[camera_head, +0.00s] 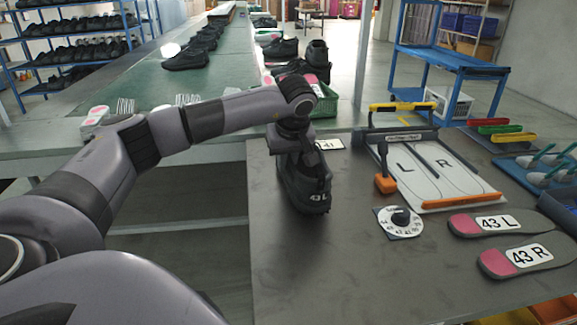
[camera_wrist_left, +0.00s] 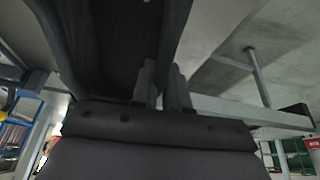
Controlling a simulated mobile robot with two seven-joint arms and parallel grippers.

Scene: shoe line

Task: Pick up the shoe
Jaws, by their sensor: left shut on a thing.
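A black shoe (camera_head: 305,186) marked "43 L" is at the left part of the grey table. My left gripper (camera_head: 297,150) is over it and shut on its upper part. In the left wrist view, the fingers (camera_wrist_left: 163,88) are close together against the dark shoe (camera_wrist_left: 115,45), which fills the upper left. The fingertips are partly hidden by the shoe. I cannot tell whether the shoe's underside touches the table. My right gripper is not in view.
To the right lie a measuring board (camera_head: 432,172) marked L and R, a round dial (camera_head: 399,221) and insoles marked 43 L (camera_head: 490,223) and 43 R (camera_head: 527,256). The table's front middle is clear.

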